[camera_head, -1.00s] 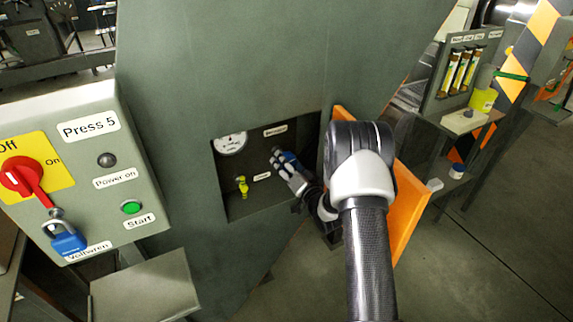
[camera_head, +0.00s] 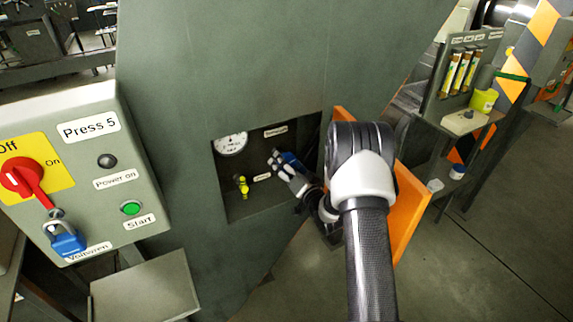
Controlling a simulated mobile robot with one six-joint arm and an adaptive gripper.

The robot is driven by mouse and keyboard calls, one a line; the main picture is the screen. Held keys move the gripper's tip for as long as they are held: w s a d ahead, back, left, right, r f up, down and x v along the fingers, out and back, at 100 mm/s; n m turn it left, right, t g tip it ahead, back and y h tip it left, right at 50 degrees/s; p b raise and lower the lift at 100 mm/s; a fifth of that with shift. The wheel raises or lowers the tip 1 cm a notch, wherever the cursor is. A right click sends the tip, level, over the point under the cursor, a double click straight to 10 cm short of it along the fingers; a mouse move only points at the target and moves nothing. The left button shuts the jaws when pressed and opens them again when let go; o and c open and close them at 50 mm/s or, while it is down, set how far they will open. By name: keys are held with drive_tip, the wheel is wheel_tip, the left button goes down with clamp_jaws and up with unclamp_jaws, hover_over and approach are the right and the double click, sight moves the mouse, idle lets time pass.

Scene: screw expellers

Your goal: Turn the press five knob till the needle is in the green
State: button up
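The press five recess (camera_head: 240,205) is a dark opening in the green machine body, with an orange door (camera_head: 410,210) standing open at its right. A round white gauge (camera_head: 231,144) sits at its upper left; its needle is too small to read against any green zone. A blue knob (camera_head: 291,158) is at the recess's right, partly hidden by my gripper. My gripper (camera_head: 279,160) reaches in from the right, its fingers at the knob. I cannot tell whether they are closed on it. A yellow valve handle (camera_head: 242,185) is below the gauge.
The Press 5 control box (camera_head: 85,175) at left has a red switch (camera_head: 22,178), a green start button (camera_head: 131,208) and a blue padlock (camera_head: 66,240). A grey shelf (camera_head: 145,285) juts out below it. A small bench (camera_head: 462,125) with a yellow cup (camera_head: 484,101) stands at right.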

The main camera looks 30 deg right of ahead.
drive_tip(key=s, duration=1.1)
drive_tip(key=shift+s+d, duration=0.2)
drive_tip(key=shift+s, duration=0.15)
drive_tip(key=w+a+r+n+g, duration=0.2)
drive_tip(key=w+r+n+g, duration=0.1)
drive_tip(key=r, duration=0.3)
drive_tip(key=s+a+r+n+g+h, duration=0.2)
drive_tip(key=s+a+r+g+h, duration=0.15)
drive_tip(key=s+a+r, duration=0.35)
drive_tip(key=s+a+r+n+g+y, duration=0.1)
drive_tip(key=s+a+g, duration=0.1)
drive_tip(key=s, duration=0.7)
drive_tip(key=s+a+r+n+g+y, duration=0.1)
drive_tip(key=s+a+r+g, duration=0.1)
drive_tip(key=s+a, duration=0.3)
drive_tip(key=s+a+r+g+y, duration=0.1)
drive_tip(key=s+a+g, duration=0.2)
drive_tip(key=s, duration=0.9)
drive_tip(key=shift+s+a+r+n, duration=0.35)
drive_tip(key=shift+s+r+n, duration=0.05)
drive_tip(key=shift+c, duration=0.4)
